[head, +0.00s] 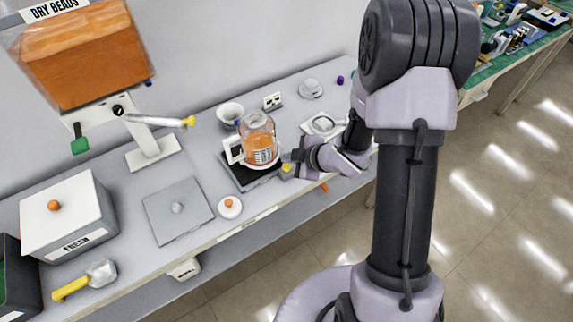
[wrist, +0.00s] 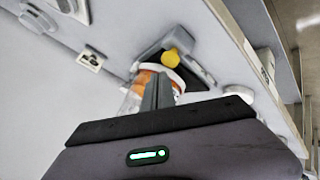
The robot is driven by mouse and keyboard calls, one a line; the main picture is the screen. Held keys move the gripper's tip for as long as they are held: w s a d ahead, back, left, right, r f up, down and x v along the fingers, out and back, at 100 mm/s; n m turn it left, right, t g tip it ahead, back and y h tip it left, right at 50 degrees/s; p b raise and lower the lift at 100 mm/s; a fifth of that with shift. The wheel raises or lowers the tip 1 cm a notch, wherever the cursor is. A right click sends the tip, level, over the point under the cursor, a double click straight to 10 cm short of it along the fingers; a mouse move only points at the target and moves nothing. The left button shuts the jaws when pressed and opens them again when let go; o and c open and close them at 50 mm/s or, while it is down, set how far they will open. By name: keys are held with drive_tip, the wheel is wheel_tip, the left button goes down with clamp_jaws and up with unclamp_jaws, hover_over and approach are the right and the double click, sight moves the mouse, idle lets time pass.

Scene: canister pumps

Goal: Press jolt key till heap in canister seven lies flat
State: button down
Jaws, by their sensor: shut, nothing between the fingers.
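A clear canister (head: 258,140) with orange contents and a label too small to read stands on a black base (head: 243,178) near the table's front edge. I cannot tell from here whether the heap's top is flat. A yellow key (head: 287,168) sits at the base's right corner. My gripper (head: 292,157) is shut and empty, right beside the canister and the key. In the wrist view the key (wrist: 171,56) shows just beyond my closed fingertips (wrist: 159,80), and the canister (wrist: 135,98) is partly hidden behind them. I cannot tell whether the fingertips touch the key.
A bead hopper (head: 80,55) with a green-ended lever (head: 80,143) stands at the left. A white bowl (head: 229,114) is behind the canister.

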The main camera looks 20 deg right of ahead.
sight(289, 168)
drive_tip(key=shift+f+b, duration=0.4)
drive_tip(key=shift+b, duration=0.05)
drive_tip(key=shift+f+b, duration=0.65)
drive_tip(key=shift+f, duration=0.05)
idle(0.8)
drive_tip(key=shift+r, duration=0.1)
drive_tip(key=shift+r+p, duration=0.95)
drive_tip(key=shift+r, duration=0.1)
wheel_tip(289, 168, up, 5)
drive_tip(key=p, duration=0.4)
idle(0.5)
